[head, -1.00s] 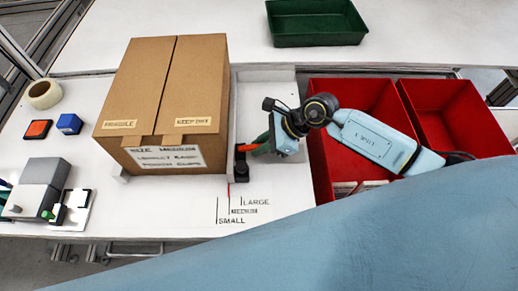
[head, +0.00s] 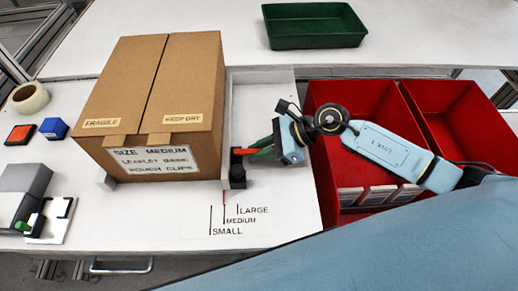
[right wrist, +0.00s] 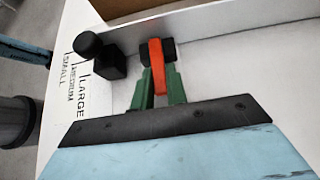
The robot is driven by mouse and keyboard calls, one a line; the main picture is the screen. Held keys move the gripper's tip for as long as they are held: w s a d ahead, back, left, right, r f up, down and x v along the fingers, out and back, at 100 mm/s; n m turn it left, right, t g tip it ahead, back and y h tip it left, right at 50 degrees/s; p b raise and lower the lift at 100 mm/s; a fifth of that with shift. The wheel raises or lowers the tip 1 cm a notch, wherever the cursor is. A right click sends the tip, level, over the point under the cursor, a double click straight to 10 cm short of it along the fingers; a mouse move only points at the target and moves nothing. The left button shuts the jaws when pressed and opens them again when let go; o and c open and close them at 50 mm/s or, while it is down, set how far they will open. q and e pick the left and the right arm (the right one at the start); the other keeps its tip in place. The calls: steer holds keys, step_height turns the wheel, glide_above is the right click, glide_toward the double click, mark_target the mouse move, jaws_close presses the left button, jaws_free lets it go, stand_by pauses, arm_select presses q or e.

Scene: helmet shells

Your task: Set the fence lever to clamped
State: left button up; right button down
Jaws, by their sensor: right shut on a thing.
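The fence lever (right wrist: 156,58) is a short orange-red handle on a black mount beside the fence (right wrist: 200,22). In the head view the lever (head: 244,151) sticks out to the right from the fence's front end, near a black knob (head: 237,174). My right gripper (right wrist: 159,78) has green fingers, one on each side of the lever, and is shut on it. In the head view my right gripper (head: 260,150) reaches the lever from the right. The fingers partly hide the lever's free end. My left gripper is not in view.
A cardboard box (head: 160,90) stands left of the fence. Printed SMALL, MEDIUM and LARGE marks (head: 240,220) lie in front. Red bins (head: 325,190) stand at the right, under my right arm. A green tray (head: 315,25) sits at the back. Tape (head: 28,98) lies far left.

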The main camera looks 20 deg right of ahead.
steer(key=c, duration=1.6)
jaws_free()
steer(key=shift+o, duration=1)
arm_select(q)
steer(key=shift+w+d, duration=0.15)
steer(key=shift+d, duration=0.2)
arm_select(e)
steer(key=v, duration=1.3)
steer(key=shift+r, duration=0.15)
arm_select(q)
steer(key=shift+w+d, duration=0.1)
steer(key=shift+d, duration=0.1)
arm_select(e)
steer(key=shift+s+d, duration=0.1)
steer(key=shift+s, duration=0.05)
